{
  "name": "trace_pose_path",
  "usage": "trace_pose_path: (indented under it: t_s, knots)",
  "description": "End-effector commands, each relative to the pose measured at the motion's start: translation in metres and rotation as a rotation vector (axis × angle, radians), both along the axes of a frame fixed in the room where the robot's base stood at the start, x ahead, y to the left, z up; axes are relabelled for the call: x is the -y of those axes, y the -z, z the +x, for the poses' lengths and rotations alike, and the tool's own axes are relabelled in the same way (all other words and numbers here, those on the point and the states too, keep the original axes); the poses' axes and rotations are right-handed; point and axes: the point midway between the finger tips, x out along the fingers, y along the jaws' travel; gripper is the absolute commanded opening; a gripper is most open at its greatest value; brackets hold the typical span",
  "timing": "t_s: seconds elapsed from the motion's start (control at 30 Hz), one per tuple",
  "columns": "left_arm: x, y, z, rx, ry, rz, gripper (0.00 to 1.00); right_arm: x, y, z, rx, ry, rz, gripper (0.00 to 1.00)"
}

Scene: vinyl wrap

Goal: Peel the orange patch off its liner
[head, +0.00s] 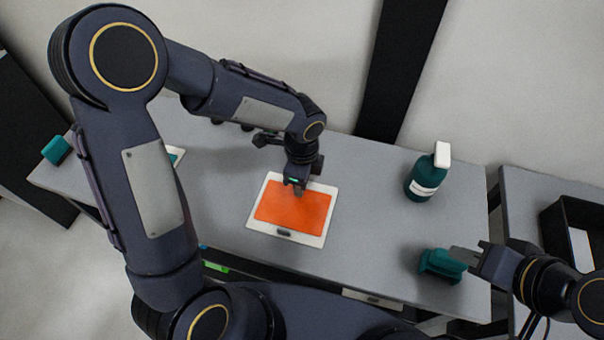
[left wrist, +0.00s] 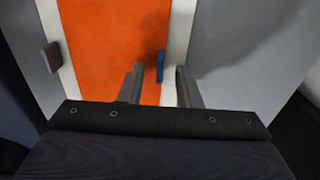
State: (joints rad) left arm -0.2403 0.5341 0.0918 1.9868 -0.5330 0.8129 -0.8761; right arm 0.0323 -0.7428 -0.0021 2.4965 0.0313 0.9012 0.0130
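The orange patch (head: 293,208) lies flat on its white liner (head: 262,230) on the table. In the left wrist view the orange patch (left wrist: 112,45) fills the middle, with a strip of the liner (left wrist: 181,35) to its right. A small blue tab (left wrist: 160,66) sits at the patch's edge. My left gripper (head: 298,191) is over the patch's far edge. Its fingers (left wrist: 160,80) stand apart, with the tab between them in the picture; contact cannot be told. My right gripper (head: 464,257) is at a teal block-like object (head: 438,267), away from the patch; its finger gap is unclear.
A teal bottle with a white top (head: 428,174) stands at the table's back right. Another teal item (head: 56,150) is at the far left. A black tray (head: 566,225) sits on a side table at right. The grey table (head: 365,215) is clear between the liner and bottle.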

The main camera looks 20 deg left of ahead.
Motion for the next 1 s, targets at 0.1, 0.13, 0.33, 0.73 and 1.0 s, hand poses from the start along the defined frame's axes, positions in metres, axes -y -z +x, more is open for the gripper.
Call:
trace_pose_path:
  t_s: [0.1, 0.13, 0.33, 0.73, 1.0]
  knots:
    - [0.0, 0.0, 0.0, 0.0, 0.0, 0.0, 0.31, 0.0, 0.0, 0.0, 0.0, 0.0, 0.0, 0.28]
    - [0.0, 0.0, 0.0, 0.0, 0.0, 0.0, 0.31, 0.0, 0.0, 0.0, 0.0, 0.0, 0.0, 0.28]
    - [0.0, 0.0, 0.0, 0.0, -0.001, 0.0, 0.06, 0.0, 0.0, 0.0, 0.0, 0.0, 0.0, 0.28]
    - [0.0, 0.0, 0.0, 0.0, -0.001, 0.0, 0.0, 0.0, 0.003, 0.003, -0.008, -0.015, -0.024, 0.16]
    - [0.0, 0.0, 0.0, 0.0, -0.001, 0.0, 0.0, -0.01, 0.035, 0.034, -0.055, -0.272, -0.285, 0.16]
